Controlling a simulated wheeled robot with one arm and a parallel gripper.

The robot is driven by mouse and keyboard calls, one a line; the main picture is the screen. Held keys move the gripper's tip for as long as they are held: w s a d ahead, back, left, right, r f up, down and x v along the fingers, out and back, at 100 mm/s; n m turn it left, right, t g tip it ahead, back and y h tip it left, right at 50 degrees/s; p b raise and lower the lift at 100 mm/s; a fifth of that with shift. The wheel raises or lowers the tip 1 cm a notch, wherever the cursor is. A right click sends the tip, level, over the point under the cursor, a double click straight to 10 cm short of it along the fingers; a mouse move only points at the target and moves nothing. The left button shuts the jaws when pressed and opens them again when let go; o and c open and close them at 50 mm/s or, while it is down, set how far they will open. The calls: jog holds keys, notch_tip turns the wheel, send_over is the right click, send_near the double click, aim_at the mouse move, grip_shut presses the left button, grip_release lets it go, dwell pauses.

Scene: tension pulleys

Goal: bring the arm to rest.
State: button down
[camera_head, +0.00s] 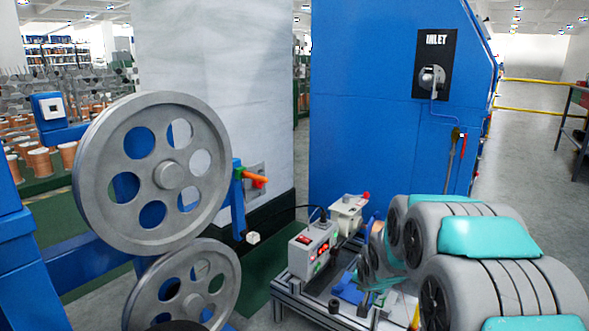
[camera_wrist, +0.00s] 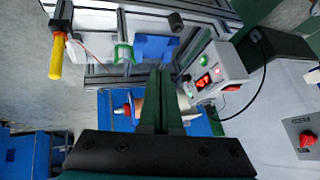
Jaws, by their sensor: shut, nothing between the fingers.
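My arm (camera_head: 480,235), with grey rounded links and teal covers, fills the lower right of the head view. It is folded beside the small aluminium-framed bench. My gripper (camera_wrist: 161,75) shows in the wrist view as two dark green fingers pressed together with nothing between them. It hangs over the bench, and its fingers partly cover a spool (camera_wrist: 139,106) with a copper-coloured edge. I cannot tell the gap between the fingertips and the bench. In the head view the fingers cannot be made out clearly.
The bench frame (camera_head: 293,289) carries a control box (camera_head: 313,250) with a lit red display. A yellow-handled tool (camera_wrist: 56,55) lies at its edge in the wrist view. Two grey pulleys (camera_head: 168,175) (camera_head: 190,290) stand left. A blue machine (camera_head: 375,110) stands behind. Floor is open at the right.

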jog(key=s+a+r+n+g+p, duration=0.1)
jog(key=s+r+n+g, duration=0.1)
jog(key=s, duration=1.3)
jog(key=s+a+r+n+g+p, duration=0.1)
jog(key=s+r+g, duration=0.3)
jog(key=s, duration=1.1)
jog(key=s+a+r+n+g+p, duration=0.1)
jog(key=s+r, duration=0.5)
jog(key=s, duration=0.9)
jog(key=shift+s+a+n+g+y+p, duration=0.3)
jog(key=shift+n+g+p, duration=0.25)
jog(key=shift+n+g, duration=0.4)
jog(key=shift+r, duration=0.1)
